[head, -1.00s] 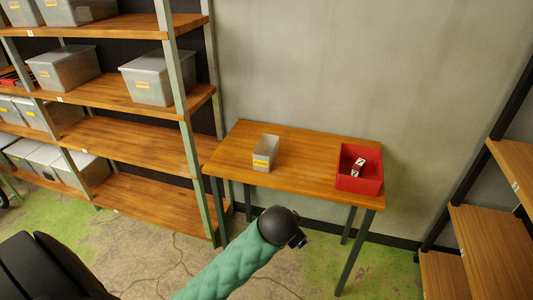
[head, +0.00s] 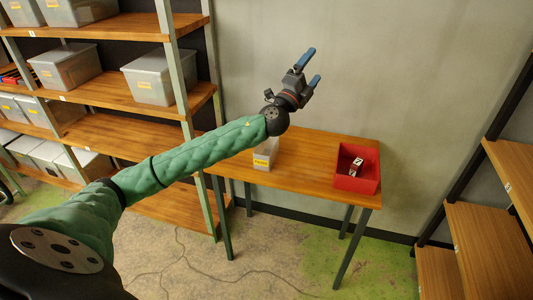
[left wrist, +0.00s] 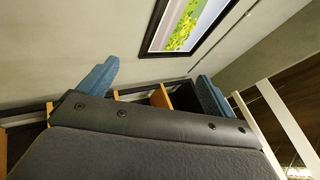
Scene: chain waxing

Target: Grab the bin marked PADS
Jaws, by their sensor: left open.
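The label is too small to read for certain, and my left arm hides part of the bin. My left gripper (head: 312,65) is raised above the table's back edge, in front of the wall, and its blue fingers are apart with nothing between them. The fingers also show spread in the left wrist view (left wrist: 155,85), with no bin there. My right gripper is not in view.
A shelf rack (head: 110,90) with several grey lidded boxes is at left. Another wooden rack (head: 480,235) is at right. A framed picture (left wrist: 185,25) hangs on a wall.

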